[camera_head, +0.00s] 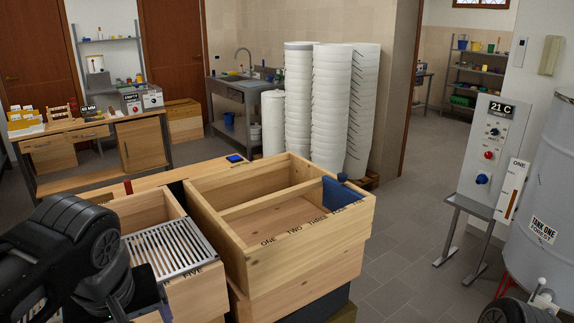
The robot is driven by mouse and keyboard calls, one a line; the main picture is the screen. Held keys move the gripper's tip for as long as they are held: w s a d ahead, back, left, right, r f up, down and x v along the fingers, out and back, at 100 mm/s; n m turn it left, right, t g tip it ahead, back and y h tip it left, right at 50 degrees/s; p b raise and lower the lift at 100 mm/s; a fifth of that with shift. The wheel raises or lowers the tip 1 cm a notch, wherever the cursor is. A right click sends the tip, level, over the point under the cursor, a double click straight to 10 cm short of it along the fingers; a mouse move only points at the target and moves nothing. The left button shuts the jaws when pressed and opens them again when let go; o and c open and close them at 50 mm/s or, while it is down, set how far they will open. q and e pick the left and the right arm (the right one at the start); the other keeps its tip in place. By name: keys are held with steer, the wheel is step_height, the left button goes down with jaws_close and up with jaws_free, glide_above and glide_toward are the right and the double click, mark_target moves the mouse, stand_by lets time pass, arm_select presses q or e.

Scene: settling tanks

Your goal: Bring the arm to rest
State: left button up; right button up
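My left arm comes in from the lower left, its black links bent in front of the wooden box with the slotted metal grate (168,246). No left gripper fingers show; the arm runs out of the picture at the bottom. A black rounded part at the bottom right corner may be my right arm; no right gripper shows. The large open wooden box (300,254) stands in the centre, with a divider inside, a blue piece (342,194) at its right end and number words on its front rim. Whether either gripper holds anything is hidden.
A grey tank (545,190) marked TANK ONE stands at the right, beside a control panel (487,150) reading 21 C and a small metal stand (470,207). Tall stacks of white buckets (330,105) stand behind the box. A wooden desk (95,148) is at back left. Grey floor (410,215) is clear right of centre.

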arm_select(q)
steer(key=w+d+f+m+t+h, duration=0.2)
steer(key=w+d, duration=0.1)
steer(key=w, duration=0.4)
steer(key=w+d+f+m+t+h, duration=0.1)
steer(key=w+d+f+m+t, duration=0.15)
steer(key=w, duration=0.35)
steer(key=w+d+f+h, duration=0.1)
steer(key=w+d+f, duration=0.15)
steer(key=f, duration=0.75)
steer(key=w+d+f+h, duration=0.2)
steer(key=d+f, duration=0.2)
steer(key=f, duration=0.6)
steer(key=s+d+f+g, duration=0.1)
steer(key=s+f, duration=0.2)
steer(key=f, duration=0.3)
steer(key=s+d+f+g, duration=0.2)
steer(key=s+f, duration=0.1)
steer(key=f, duration=0.4)
steer(key=s+d+f+g, duration=0.1)
steer(key=s+f+g, duration=0.1)
steer(key=s+f, duration=0.4)
steer(key=s+d+f+g, duration=0.2)
steer(key=s+f, duration=0.4)
steer(key=s, duration=0.5)
steer(key=shift+s+f+m, duration=0.2)
steer(key=shift+f+m, duration=0.15)
steer(key=shift+f, duration=0.05)
steer(key=shift+g, duration=0.25)
